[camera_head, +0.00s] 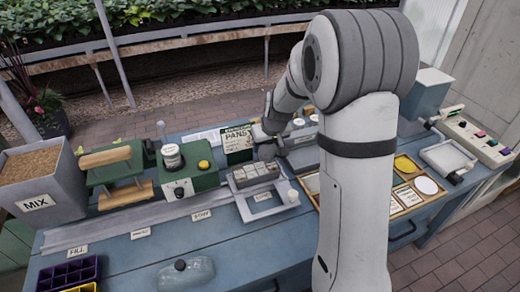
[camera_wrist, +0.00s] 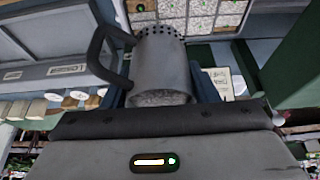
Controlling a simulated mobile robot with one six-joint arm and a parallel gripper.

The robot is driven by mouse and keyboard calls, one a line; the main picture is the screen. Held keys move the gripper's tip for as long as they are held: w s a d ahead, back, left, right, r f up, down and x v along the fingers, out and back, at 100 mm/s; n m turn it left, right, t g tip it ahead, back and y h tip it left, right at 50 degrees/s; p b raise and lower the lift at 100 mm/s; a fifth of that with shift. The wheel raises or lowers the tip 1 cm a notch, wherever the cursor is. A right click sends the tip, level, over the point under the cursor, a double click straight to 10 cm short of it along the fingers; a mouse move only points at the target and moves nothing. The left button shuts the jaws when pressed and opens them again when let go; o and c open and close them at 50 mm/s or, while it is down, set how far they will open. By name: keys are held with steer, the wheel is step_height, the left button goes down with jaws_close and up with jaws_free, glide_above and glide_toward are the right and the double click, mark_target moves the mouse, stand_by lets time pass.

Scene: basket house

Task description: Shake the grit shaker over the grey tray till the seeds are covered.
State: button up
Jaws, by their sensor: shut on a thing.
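My gripper (camera_wrist: 160,92) is shut on the grit shaker (camera_wrist: 162,62), a grey metal can with a dark side handle and a perforated end. In the wrist view the perforated end points toward the tray cells. The grey tray (camera_head: 239,185) sits on the bench in the head view, with my gripper (camera_head: 268,138) and the shaker above its back edge. The tray's cells (camera_wrist: 200,22) show pale speckled fill at the top of the wrist view. I cannot tell whether any seeds are visible in them. Part of the tray is hidden in the wrist view.
A green machine (camera_head: 188,178) stands left of the tray, and a green PANSY packet (camera_head: 238,140) stands behind it. A grey MIX bin (camera_head: 62,185) is at the far left. A glass dome (camera_head: 186,274) lies near the front edge. Wooden-framed compartments (camera_head: 408,193) lie to the right.

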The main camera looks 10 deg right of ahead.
steer(key=shift+a+r, duration=0.1)
steer(key=shift+a, duration=0.2)
steer(key=shift+s+a+p, duration=0.15)
steer(key=shift+a+p, duration=0.05)
steer(key=shift+a, duration=0.35)
steer(key=shift+s+a+p, duration=0.15)
steer(key=shift+a+p, duration=0.05)
steer(key=shift+a, duration=0.35)
steer(key=d+b, duration=0.1)
steer(key=d, duration=0.1)
steer(key=w+d+b, duration=0.1)
steer(key=d, duration=0.1)
steer(key=shift+d, duration=0.45)
steer(key=shift+s+a, duration=0.15)
steer(key=shift+a, duration=0.6)
steer(key=shift+s+a, duration=0.15)
steer(key=shift+a, duration=0.55)
steer(key=shift+w+d+b, duration=0.2)
steer(key=shift+d+b, duration=0.7)
steer(key=shift+d, duration=0.15)
steer(key=shift+w+d+b, duration=0.2)
steer(key=shift+d+b, duration=0.5)
steer(key=shift+d, duration=0.15)
